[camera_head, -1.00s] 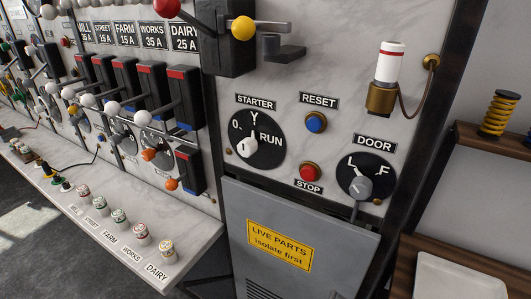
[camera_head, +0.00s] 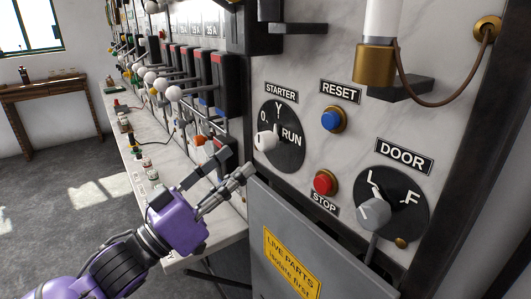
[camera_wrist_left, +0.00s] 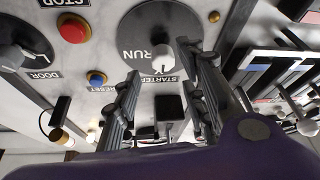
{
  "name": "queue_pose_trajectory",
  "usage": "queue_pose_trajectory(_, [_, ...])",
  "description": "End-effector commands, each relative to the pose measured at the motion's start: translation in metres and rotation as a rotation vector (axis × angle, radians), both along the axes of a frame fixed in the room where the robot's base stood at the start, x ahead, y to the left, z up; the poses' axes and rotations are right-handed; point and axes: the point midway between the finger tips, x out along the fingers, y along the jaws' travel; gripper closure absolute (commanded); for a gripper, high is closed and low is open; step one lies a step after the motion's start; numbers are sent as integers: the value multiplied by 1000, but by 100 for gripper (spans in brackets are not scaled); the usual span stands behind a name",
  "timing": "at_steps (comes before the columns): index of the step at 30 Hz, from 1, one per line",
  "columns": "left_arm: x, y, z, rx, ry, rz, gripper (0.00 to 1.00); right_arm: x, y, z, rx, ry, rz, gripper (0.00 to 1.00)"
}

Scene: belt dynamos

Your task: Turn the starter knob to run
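The starter dial (camera_head: 290,152) is a black disc on a pale marble panel, marked 0, Y and RUN under a STARTER label (camera_head: 281,92). Its white starter knob (camera_head: 266,141) sticks out from the dial; its exact setting is hard to tell. My left gripper (camera_head: 236,163) is open and empty, below and left of the knob in the head view. In the left wrist view the dial shows upside down, with the white knob (camera_wrist_left: 147,49) near the gap between the open fingers (camera_wrist_left: 158,58). I see no contact. My right gripper is not in view.
A blue RESET button (camera_head: 331,119) and red STOP button (camera_head: 325,183) sit right of the dial. The DOOR knob (camera_head: 373,213) is further right. A grey cabinet door (camera_head: 275,215) is below. Several black switches (camera_head: 222,77) and a marble ledge (camera_head: 222,222) lie to the left.

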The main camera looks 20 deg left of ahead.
Motion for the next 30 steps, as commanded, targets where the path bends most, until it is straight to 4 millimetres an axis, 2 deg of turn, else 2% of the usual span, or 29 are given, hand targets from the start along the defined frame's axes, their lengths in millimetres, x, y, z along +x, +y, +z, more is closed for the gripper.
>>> queue_pose_trajectory(7, [26,-18,23,-5,-15,-9,61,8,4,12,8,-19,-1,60])
queue_pose_trajectory(15, [54,-35,33,-4,-11,-7,61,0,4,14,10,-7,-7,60])
queue_pose_trajectory(26, [59,-39,32,-2,-6,-6,61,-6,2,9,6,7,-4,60])
queue_pose_trajectory(30, [59,-39,32,-2,-6,-6,78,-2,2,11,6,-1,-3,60])
